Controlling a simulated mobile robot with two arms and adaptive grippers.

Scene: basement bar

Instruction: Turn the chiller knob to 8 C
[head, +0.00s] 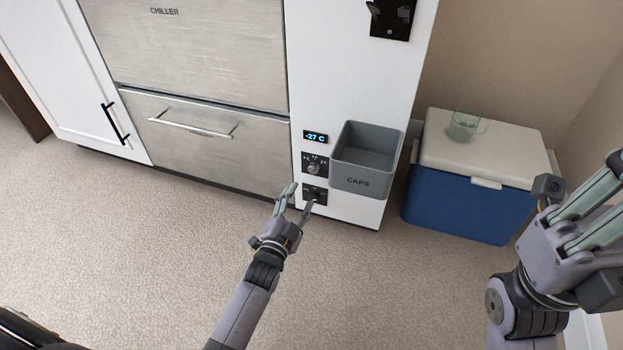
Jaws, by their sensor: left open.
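A white panel beside the steel drawers carries a small display (315,136) reading -27 C. Below it is a black plate with a round dial knob (313,168) and markings too small to read. A second black plate with a lower control (314,194) sits under that, partly covered by my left gripper's fingers. I cannot tell from labels which control is the chiller knob. My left gripper (299,198) is open in front of the lower plate; contact cannot be told. My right gripper (602,205) is at the right edge, partly cut off, away from the controls.
A grey CAPS bin (361,182) juts out just right of the knobs. A blue cooler (461,205) with a white lid and a clear greenish cup (463,125) stands further right. Steel CHILLER drawers (200,50) are at left. The floor in front is clear.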

